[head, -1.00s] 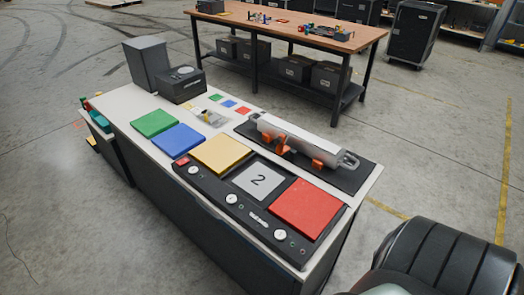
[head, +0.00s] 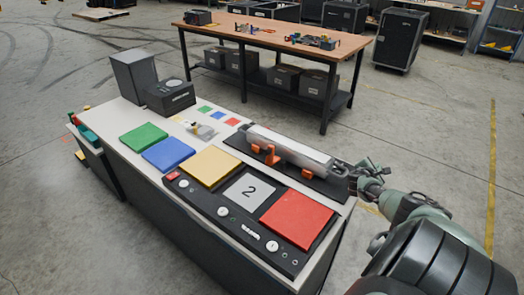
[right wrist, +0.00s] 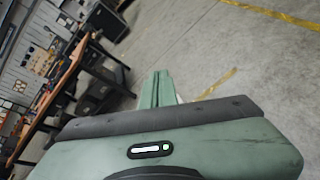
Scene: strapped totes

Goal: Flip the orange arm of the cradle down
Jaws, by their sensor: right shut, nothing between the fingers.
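The cradle holds a light grey cylinder (head: 290,146) lying on a black base (head: 325,187) at the right back of the bench. Orange parts of the cradle (head: 271,155) show along the cylinder's near side, with another orange part (head: 308,170) further right. I cannot tell for sure which of them is the movable arm. My right gripper (head: 366,166) is shut and empty, by the right end of the cylinder; I cannot tell whether it touches. Its green fingers (right wrist: 158,90) lie together in the right wrist view, where no cradle shows. My left gripper is out of view.
On the bench lie green, blue, yellow and red pads (head: 300,218) and a "2" plate (head: 248,194) on a black panel. Dark boxes (head: 170,97) stand at the back left. A wooden table (head: 275,35) stands beyond. Floor right of the bench is open.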

